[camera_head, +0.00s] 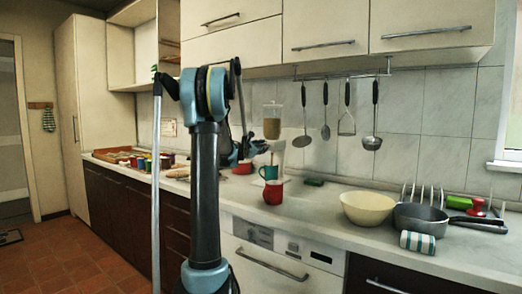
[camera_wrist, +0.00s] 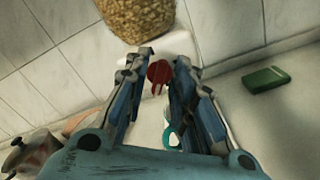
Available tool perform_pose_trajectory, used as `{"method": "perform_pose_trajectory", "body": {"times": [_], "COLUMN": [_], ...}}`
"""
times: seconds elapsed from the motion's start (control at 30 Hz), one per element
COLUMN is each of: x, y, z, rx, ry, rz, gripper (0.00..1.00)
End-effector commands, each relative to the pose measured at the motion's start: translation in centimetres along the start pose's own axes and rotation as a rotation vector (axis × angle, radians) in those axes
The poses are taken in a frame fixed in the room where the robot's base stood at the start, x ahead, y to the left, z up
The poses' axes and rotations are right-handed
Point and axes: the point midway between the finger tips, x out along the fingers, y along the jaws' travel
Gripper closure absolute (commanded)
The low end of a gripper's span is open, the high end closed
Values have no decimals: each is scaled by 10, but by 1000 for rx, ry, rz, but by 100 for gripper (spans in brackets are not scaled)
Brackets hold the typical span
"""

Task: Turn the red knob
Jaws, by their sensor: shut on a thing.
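The red knob (camera_wrist: 158,74) shows in the wrist view between my two blue fingers, on the white front of a dispenser (camera_wrist: 185,42). My gripper (camera_wrist: 159,78) is shut on the knob, one finger on each side. In the head view the dispenser has a clear container with brown contents (camera_head: 272,127) and stands against the tiled wall. My gripper (camera_head: 262,147) reaches it from the left there and hides the knob. Which way the knob is turned is hard to tell.
A teal mug (camera_head: 268,172) and a red mug (camera_head: 273,193) stand on the counter in front of the dispenser. A green box (camera_head: 313,182) lies to the right. A cream bowl (camera_head: 367,210) and grey pan (camera_head: 420,217) stand farther right. Utensils (camera_head: 347,120) hang above.

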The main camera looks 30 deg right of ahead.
Motion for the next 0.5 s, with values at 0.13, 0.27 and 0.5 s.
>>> {"method": "perform_pose_trajectory", "body": {"times": [0.13,0.27,0.5], "x": [-1,-1,-1], "y": [2,1,0], "z": [-2,-2,-2], "rx": [138,262,488], "ry": [4,4,4], "rz": [4,4,3], "gripper": [100,100,100]}}
